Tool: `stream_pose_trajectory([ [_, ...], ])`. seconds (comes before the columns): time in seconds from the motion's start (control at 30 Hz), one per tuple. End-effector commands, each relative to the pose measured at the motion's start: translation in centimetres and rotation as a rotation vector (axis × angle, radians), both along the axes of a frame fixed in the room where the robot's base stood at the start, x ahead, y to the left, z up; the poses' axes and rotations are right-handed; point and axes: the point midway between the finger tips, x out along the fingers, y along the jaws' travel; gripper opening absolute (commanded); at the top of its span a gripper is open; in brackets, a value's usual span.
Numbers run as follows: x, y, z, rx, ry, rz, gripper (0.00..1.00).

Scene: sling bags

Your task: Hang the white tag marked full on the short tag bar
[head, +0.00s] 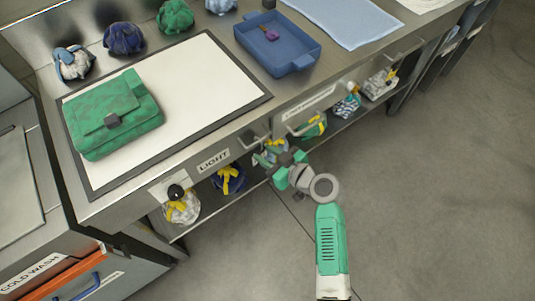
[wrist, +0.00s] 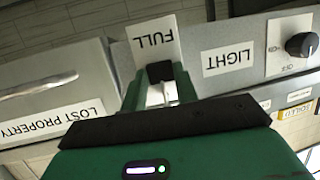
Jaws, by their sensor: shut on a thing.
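The white tag marked FULL (wrist: 154,38) shows upside down in the wrist view, just beyond my fingertips, in front of the cabinet face. My gripper (wrist: 160,78) is shut on it; the black fingertip pad covers its lower middle edge. In the head view my gripper (head: 288,168) is low in front of the counter, beside the drawer fronts, and the tag cannot be made out there. I cannot make out the short tag bar clearly in either view; my gripper may hide it.
A LIGHT label (wrist: 228,57) and a black knob (wrist: 301,45) sit on the counter front. A LOST PROPERTY drawer (wrist: 50,90) with a bar handle is close by. Bundled bags fill the lower shelf.

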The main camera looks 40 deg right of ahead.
Motion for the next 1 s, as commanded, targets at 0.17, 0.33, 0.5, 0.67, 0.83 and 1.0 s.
stream_pose_trajectory([
  [0.17, 0.0, 0.0, -0.13, 0.0, 0.0, 0.0, 0.0],
  [0.33, 0.0, 0.0, -0.12, 0.0, 0.0, 0.0, 0.49],
  [0.5, 0.0, 0.0, -0.12, 0.0, 0.0, 0.0, 0.55],
  [0.67, 0.0, 0.0, -0.14, 0.0, 0.0, 0.0, 0.73],
  [0.83, 0.0, 0.0, -0.13, 0.0, 0.0, 0.0, 0.73],
  [1.0, -0.35, 0.05, -0.14, 0.001, 0.0, 0.0, 0.73],
])
